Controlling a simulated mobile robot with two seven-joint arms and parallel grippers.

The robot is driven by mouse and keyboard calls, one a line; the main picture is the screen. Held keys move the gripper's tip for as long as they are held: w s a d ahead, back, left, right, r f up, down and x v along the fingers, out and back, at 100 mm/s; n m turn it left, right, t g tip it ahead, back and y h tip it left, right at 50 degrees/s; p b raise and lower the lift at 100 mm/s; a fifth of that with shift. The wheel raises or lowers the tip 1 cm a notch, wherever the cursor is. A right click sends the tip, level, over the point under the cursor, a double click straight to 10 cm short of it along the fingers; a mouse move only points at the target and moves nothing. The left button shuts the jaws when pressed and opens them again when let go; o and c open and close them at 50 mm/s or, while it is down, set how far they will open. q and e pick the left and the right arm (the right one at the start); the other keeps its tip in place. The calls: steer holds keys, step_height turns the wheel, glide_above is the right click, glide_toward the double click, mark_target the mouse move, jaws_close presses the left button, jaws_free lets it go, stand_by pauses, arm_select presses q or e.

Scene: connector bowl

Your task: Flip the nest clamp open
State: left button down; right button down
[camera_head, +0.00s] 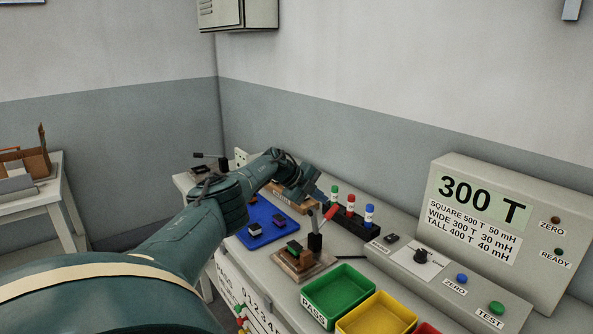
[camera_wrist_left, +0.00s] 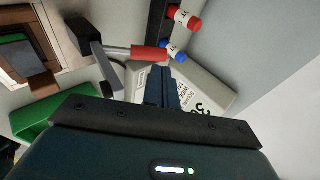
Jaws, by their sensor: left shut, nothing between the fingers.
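The nest clamp stands on a wooden nest block (camera_head: 303,268) at the middle of the bench. It has a black post (camera_head: 315,242) and a lever with a red handle (camera_head: 330,213), tilted up to the right. In the left wrist view the red handle (camera_wrist_left: 148,53) lies just beyond my fingertips, and the nest (camera_wrist_left: 28,50) is at upper left. My left gripper (camera_head: 320,197) is shut and empty beside the handle; its fingers show in the left wrist view (camera_wrist_left: 160,86). I cannot tell whether they touch the handle. My right gripper is not in view.
A blue tray (camera_head: 270,241) with dark parts lies left of the nest. Green (camera_head: 338,290) and yellow (camera_head: 377,318) bins stand in front. Behind is a black rack with red (camera_head: 350,204), green and blue capped items. The meter (camera_head: 500,220) is at right.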

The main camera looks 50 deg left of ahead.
arm_select(q)
steer(key=w+r+v, duration=0.1)
steer(key=v, duration=0.9)
steer(key=shift+r, duration=0.45)
steer(key=shift+w, duration=0.1)
